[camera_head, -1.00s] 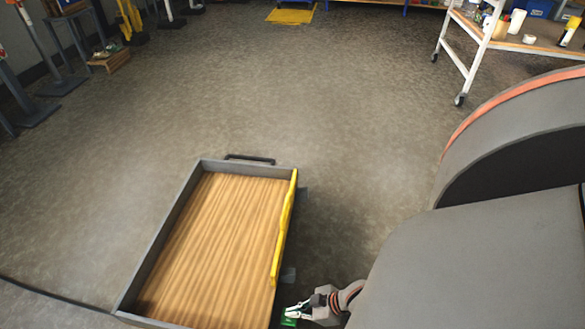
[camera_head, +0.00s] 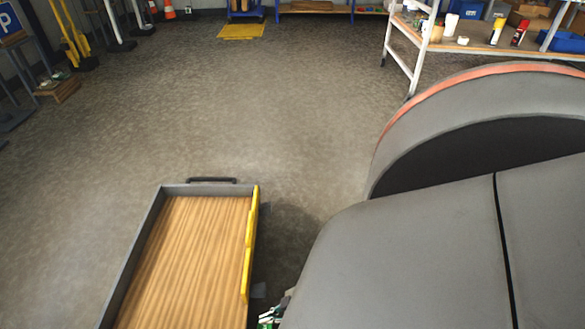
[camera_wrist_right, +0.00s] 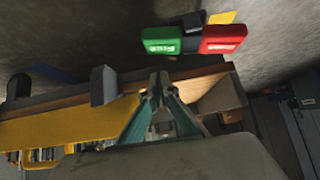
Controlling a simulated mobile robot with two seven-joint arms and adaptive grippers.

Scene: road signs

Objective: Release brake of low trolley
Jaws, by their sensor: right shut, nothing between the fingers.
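The low trolley (camera_head: 185,255) has a wooden deck, a grey rim, a yellow bar (camera_head: 248,245) along its right side and a dark handle at the far end. It also shows in the right wrist view (camera_wrist_right: 195,76). My right gripper (camera_wrist_right: 156,82) is shut and empty, apart from the pedal in the picture. In the head view my arm hides most of it. My left gripper is out of view.
A white shelf trolley (camera_head: 402,62) with bottles and cups stands at the back right. A yellow mat (camera_head: 241,32) lies at the back. Sign posts and a small wooden crate (camera_head: 57,91) stand at the left. The floor between is clear.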

